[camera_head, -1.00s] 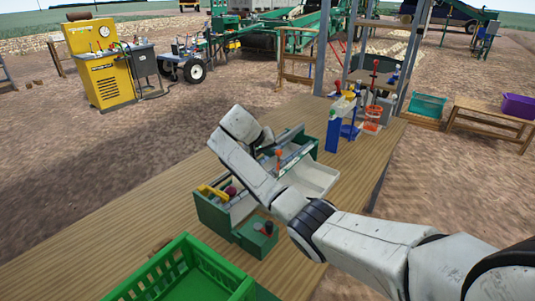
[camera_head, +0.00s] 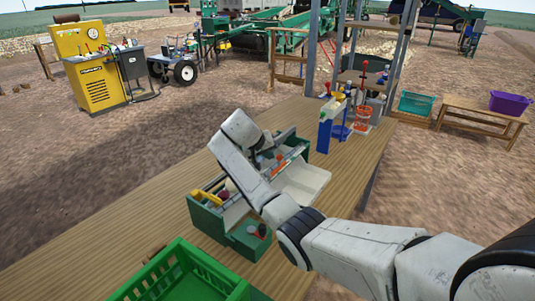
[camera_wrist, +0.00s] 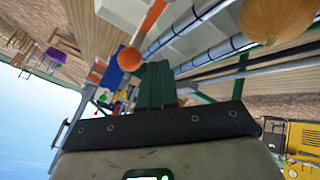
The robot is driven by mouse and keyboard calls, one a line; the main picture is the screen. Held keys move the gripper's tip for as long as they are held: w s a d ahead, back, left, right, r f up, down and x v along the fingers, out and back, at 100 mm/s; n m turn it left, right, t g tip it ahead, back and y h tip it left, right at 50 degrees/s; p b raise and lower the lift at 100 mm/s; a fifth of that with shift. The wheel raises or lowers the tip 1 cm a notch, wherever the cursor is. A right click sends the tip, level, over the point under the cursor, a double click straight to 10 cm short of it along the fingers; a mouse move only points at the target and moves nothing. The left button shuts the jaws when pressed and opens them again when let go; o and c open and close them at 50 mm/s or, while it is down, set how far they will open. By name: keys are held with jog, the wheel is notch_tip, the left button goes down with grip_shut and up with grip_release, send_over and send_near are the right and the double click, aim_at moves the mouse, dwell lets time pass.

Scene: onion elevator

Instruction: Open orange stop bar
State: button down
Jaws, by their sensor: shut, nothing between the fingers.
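The orange stop bar (camera_wrist: 150,17) shows in the wrist view as a short flat orange bar ending in a round orange knob (camera_wrist: 129,57). In the head view the orange part (camera_head: 279,157) shows small on the green and grey elevator (camera_head: 206,218) on the table. My gripper (camera_wrist: 156,66) is shut and empty. Its dark green fingers are close to the right of the knob in the wrist view; I cannot tell whether they touch it. In the head view my gripper is mostly hidden behind my arm. An onion (camera_wrist: 275,20) lies near metal rails.
The wooden table (camera_head: 110,240) carries a green crate (camera_head: 180,270) in front and a blue stand with tools (camera_head: 333,122) behind. Table to the left is clear.

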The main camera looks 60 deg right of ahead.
jog(key=shift+a+r, duration=0.1)
jog(key=b+v, duration=0.1)
jog(key=v, duration=0.9)
jog(key=shift+a+r, duration=0.2)
